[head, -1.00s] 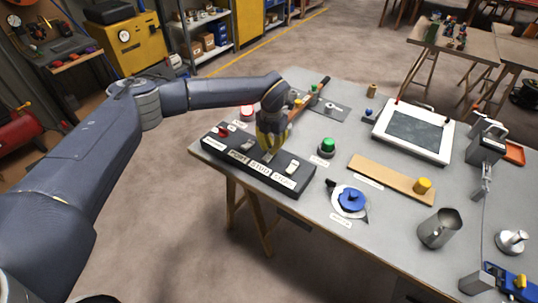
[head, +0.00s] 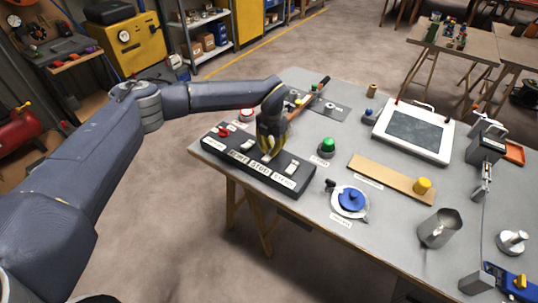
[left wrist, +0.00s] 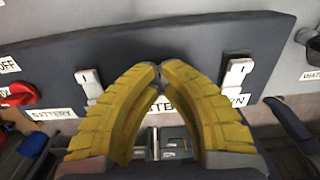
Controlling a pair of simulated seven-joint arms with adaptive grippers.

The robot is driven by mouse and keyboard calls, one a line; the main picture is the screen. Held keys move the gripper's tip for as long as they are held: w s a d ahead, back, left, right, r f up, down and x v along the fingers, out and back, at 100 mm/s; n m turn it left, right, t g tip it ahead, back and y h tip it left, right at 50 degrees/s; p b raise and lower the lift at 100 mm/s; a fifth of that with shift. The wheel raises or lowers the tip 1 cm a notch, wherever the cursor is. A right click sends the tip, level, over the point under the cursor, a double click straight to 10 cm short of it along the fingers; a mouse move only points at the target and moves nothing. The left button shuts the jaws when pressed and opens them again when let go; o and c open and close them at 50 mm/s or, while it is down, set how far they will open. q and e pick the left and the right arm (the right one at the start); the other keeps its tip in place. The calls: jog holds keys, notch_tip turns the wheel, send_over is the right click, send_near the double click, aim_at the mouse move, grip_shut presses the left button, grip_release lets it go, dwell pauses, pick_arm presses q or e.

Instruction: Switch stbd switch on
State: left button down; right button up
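The black switch panel (head: 212,143) lies along the table's near left edge, with a row of white labels. My left gripper (head: 268,156) points down onto its middle, above the STBD label (head: 261,169). In the left wrist view its yellow fingers (left wrist: 158,72) meet at the tips and are shut. The stbd switch is hidden behind the fingers, so its position cannot be told. One white switch (left wrist: 92,86) shows left of the fingers and another white switch (left wrist: 238,76) right of them. My right gripper is in neither view.
A red knob (head: 223,131) sits at the panel's left end. A green button (head: 327,146) and a blue round valve (head: 351,199) stand right of the panel. A metal jug (head: 438,228), wooden board (head: 385,178) and white-framed screen (head: 412,131) are farther right.

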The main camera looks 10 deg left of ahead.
pick_arm(q)
jog(key=shift+f, duration=0.25)
jog(key=shift+r, duration=3.55)
